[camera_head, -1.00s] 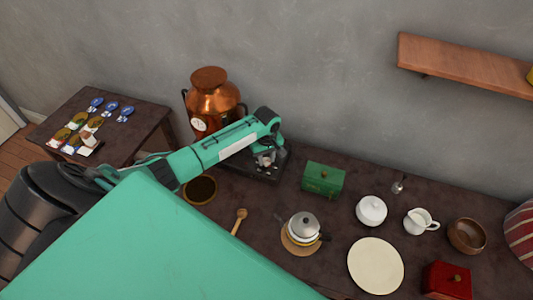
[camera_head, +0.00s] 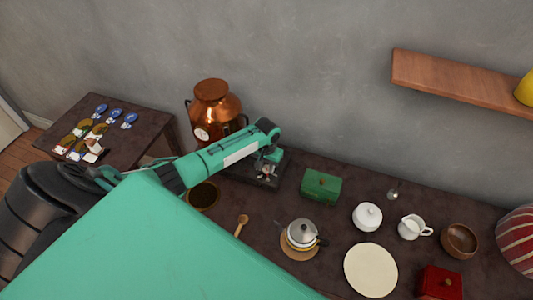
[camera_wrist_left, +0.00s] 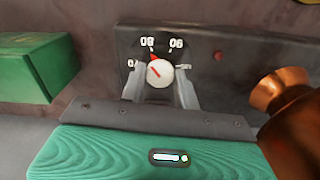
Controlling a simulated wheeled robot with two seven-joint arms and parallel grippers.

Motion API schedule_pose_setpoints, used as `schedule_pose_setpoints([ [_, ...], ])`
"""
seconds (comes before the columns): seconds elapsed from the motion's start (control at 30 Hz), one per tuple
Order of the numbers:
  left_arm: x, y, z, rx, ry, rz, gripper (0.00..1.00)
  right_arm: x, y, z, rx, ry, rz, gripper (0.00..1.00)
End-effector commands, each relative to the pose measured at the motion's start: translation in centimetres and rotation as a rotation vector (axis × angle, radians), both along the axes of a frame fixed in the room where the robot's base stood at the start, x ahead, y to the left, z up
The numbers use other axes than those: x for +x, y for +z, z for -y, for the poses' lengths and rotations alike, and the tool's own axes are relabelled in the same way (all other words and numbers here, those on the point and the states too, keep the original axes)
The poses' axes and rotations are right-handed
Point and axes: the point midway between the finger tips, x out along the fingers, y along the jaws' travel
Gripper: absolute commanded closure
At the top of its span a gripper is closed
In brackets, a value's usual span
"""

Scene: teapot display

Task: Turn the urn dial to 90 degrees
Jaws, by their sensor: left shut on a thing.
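The copper urn (camera_head: 218,112) stands at the back against the wall, with a dark base plate (camera_head: 240,177) at its foot. My left gripper (camera_head: 266,170) is at the panel, shut on the dial, one finger each side. My right gripper is out of view.
A green box (camera_head: 321,187) stands right of the panel. A kettle (camera_head: 301,234), a wooden spoon (camera_head: 242,225), a white plate (camera_head: 371,270) and white pots stand on the dark counter. A wooden shelf (camera_head: 460,84) juts from the wall at right.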

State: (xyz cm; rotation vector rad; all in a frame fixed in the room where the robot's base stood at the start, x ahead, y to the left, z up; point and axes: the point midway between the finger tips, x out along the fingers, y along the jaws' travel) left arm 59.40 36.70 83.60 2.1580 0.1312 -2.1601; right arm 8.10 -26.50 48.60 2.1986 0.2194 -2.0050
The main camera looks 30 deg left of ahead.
Motion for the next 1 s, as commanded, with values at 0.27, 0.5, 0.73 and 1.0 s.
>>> schedule_pose_setpoints([
  [0.27, 0.09, 0.14, -0.09, 0.002, -0.262, 0.002, 0.91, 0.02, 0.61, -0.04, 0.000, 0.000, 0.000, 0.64],
  [0.5, 0.10, 0.09, -0.04, 0.001, -0.491, 0.002, 0.91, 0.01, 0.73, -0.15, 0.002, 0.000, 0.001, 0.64],
  [0.73, 0.13, 0.08, -0.05, 0.001, -0.709, 0.003, 0.91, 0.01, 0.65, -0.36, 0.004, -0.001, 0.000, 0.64],
  [1.0, 0.15, 0.08, -0.07, 0.001, -0.941, 0.003, 0.91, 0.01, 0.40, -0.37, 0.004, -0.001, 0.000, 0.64],
])
